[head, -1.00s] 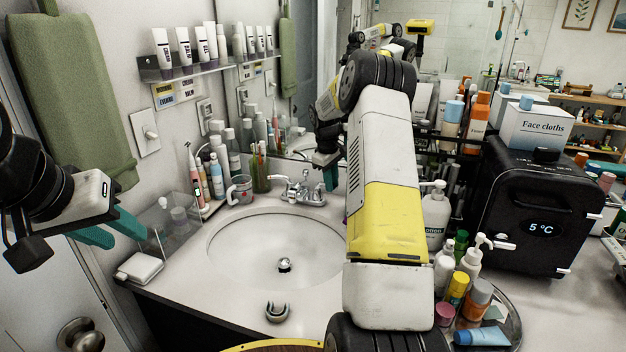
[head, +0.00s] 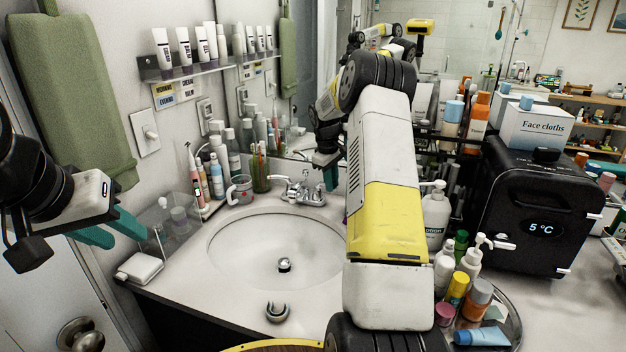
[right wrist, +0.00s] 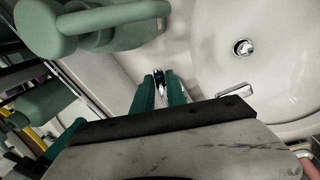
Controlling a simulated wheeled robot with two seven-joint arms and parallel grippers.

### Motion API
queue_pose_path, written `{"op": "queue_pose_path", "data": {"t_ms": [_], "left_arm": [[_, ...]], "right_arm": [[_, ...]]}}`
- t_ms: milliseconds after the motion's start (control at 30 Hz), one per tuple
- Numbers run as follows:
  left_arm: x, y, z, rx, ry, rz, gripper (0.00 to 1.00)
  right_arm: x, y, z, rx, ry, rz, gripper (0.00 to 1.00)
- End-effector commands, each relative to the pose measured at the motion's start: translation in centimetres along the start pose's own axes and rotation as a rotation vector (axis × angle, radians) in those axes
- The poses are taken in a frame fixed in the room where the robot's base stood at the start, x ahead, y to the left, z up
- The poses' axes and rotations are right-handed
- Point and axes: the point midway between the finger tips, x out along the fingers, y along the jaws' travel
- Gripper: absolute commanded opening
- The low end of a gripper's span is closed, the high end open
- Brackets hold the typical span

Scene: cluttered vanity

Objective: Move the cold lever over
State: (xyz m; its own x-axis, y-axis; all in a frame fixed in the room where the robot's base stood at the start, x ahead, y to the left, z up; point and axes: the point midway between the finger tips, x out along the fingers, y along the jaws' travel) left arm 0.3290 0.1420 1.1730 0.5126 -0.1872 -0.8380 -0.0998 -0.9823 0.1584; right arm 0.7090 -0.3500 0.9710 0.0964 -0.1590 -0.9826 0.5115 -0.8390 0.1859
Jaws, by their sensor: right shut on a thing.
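The chrome faucet (head: 303,189) stands at the back rim of the sink, and its spout also shows in the right wrist view (right wrist: 235,90). Its left lever (head: 281,178) is visible in the head view. My right gripper (head: 330,178) is at the faucet's right side, where my arm partly hides the view. In the right wrist view, the teal fingers of my right gripper (right wrist: 160,90) are closed around the small cold lever (right wrist: 159,75), mostly hidden between them. My left gripper (head: 112,230) is open and empty, away at the far left.
The white sink basin (head: 255,250) is empty. A mug (head: 240,189) and several bottles stand left of the faucet. A black mini fridge (head: 530,210) is further right.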

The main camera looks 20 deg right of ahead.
Motion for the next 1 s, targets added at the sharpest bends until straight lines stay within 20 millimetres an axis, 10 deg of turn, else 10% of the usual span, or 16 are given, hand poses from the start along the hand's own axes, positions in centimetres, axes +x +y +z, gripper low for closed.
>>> {"op": "queue_pose_path", "data": {"t_ms": [1000], "left_arm": [[0.0,0.0,0.0,0.000,0.000,0.000,0.36]], "right_arm": [[-0.7,-2.8,-1.1,0.478,-0.088,0.002,0.00]]}}
